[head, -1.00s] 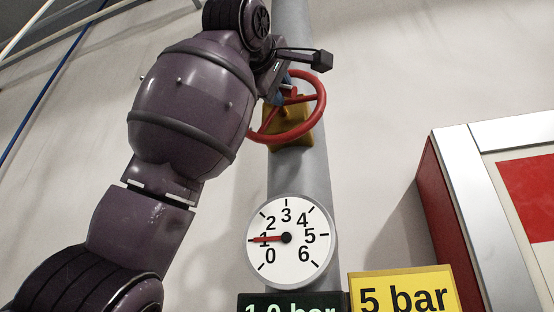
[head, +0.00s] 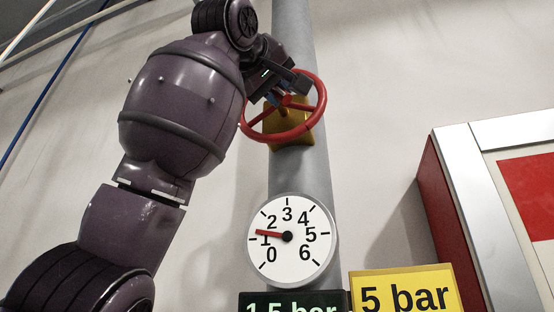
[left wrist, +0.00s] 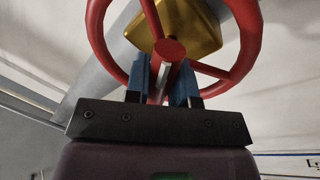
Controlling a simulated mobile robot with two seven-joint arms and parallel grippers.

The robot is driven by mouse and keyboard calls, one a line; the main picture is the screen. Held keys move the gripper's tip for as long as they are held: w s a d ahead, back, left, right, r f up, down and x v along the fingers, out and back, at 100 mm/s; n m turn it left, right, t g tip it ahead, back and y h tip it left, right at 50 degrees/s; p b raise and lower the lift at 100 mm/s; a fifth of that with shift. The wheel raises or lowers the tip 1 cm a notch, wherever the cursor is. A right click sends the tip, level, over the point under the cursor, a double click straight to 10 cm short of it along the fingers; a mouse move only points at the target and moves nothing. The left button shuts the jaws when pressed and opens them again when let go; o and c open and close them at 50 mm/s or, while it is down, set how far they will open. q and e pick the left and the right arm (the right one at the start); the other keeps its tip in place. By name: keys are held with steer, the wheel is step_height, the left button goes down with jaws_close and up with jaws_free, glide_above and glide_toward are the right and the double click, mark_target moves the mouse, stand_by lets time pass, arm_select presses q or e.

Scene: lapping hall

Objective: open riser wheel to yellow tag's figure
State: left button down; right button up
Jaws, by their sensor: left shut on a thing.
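The red riser wheel (head: 318,108) sits on a yellow valve body (head: 295,132) on the grey riser pipe. My left gripper (head: 283,97) is at the wheel; in the left wrist view its blue fingers (left wrist: 162,82) are shut on a red spoke (left wrist: 155,98) below the hub (left wrist: 169,49). The round white gauge (head: 305,262) has a red needle a little above 1. The dark display (head: 290,304) below reads 1.5 bar, its lower edge cut off. The yellow tag (head: 405,291) reads 5 bar. My right gripper is not in view.
The grey pipe (head: 290,178) runs up the pale wall behind the wheel. A red cabinet with a light metal frame (head: 470,180) stands at the right.

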arm_select(q)
steer(key=shift+m+g, duration=0.3)
steer(key=shift+m, duration=0.9)
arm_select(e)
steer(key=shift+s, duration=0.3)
arm_select(q)
steer(key=shift+f, duration=0.1)
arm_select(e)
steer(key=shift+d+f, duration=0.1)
arm_select(q)
steer(key=c, duration=1)
jaws_free()
steer(key=shift+a, duration=0.1)
steer(key=shift+o, duration=0.2)
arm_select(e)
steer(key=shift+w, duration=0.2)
arm_select(q)
steer(key=b+v, duration=0.3)
steer(key=v, duration=0.7)
steer(key=shift+s+a, duration=0.25)
steer(key=shift+s, duration=0.05)
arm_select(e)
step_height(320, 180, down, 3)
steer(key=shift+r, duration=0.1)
